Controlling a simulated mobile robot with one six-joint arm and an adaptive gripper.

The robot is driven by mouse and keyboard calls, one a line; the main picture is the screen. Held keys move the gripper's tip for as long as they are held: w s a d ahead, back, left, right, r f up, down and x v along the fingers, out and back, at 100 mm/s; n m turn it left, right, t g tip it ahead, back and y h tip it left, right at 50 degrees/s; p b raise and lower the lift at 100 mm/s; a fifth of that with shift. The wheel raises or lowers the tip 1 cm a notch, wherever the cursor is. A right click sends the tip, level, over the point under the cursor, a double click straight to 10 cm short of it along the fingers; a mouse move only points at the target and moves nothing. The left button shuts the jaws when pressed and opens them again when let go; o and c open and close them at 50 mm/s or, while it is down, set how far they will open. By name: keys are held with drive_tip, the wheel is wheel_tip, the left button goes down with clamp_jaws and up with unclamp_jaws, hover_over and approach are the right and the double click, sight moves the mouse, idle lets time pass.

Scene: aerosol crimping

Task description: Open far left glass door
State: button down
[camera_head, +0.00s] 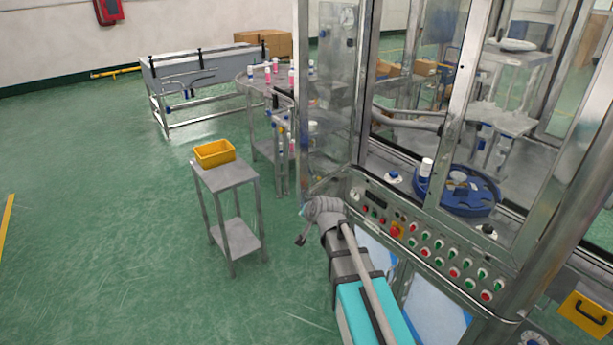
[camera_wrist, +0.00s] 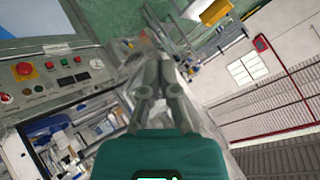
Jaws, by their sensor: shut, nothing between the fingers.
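The crimping machine stands at the right of the head view, with glass doors in metal frames. Its far left glass door (camera_head: 329,80) is a tall framed pane at the machine's left corner; I cannot tell for sure whether it stands shut or ajar. My gripper (camera_head: 303,238) is in front of the machine's left corner, low beside the control panel (camera_head: 430,245). In the wrist view my gripper (camera_wrist: 161,62) has its fingers together with nothing between them. It appears apart from the door. The door's handle is not clear in either view.
A small grey table (camera_head: 226,176) with a yellow bin (camera_head: 214,153) stands left of my arm. A round table (camera_head: 256,84) with bottles is behind it. Inside the machine is a blue rotary plate (camera_head: 470,204). Green floor is free at the left.

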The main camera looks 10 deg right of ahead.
drive_tip(key=s+d+f+n+g+h+b, duration=0.1)
drive_tip(key=s+d+f+g, duration=0.2)
drive_tip(key=s, duration=0.4)
drive_tip(key=s+d+f+n+g+h+b, duration=0.1)
drive_tip(key=s+d+f+n+g, duration=0.15)
drive_tip(key=s, duration=0.45)
drive_tip(key=s+d+f+n+g+h+b, duration=0.1)
drive_tip(key=s+d+f+g, duration=0.2)
drive_tip(key=s, duration=0.4)
drive_tip(key=w+a+r+m+t+y+b, duration=0.25)
drive_tip(key=w+a+t, duration=0.3)
drive_tip(key=w, duration=0.35)
drive_tip(key=w+a+r+m+t+y+b, duration=0.2)
drive_tip(key=w+a+r+t+y, duration=0.25)
drive_tip(key=w, duration=0.55)
drive_tip(key=w+d+r+m+t+h+b, duration=0.3)
drive_tip(key=w+d+m+t+h, duration=0.3)
drive_tip(key=m, duration=0.7)
drive_tip(key=shift+w+d+m+t+h, duration=0.35)
drive_tip(key=shift+w+t+h, duration=0.3)
drive_tip(key=shift+w+h, duration=0.7)
drive_tip(key=shift+w+y, duration=0.25)
drive_tip(key=shift+w, duration=0.05)
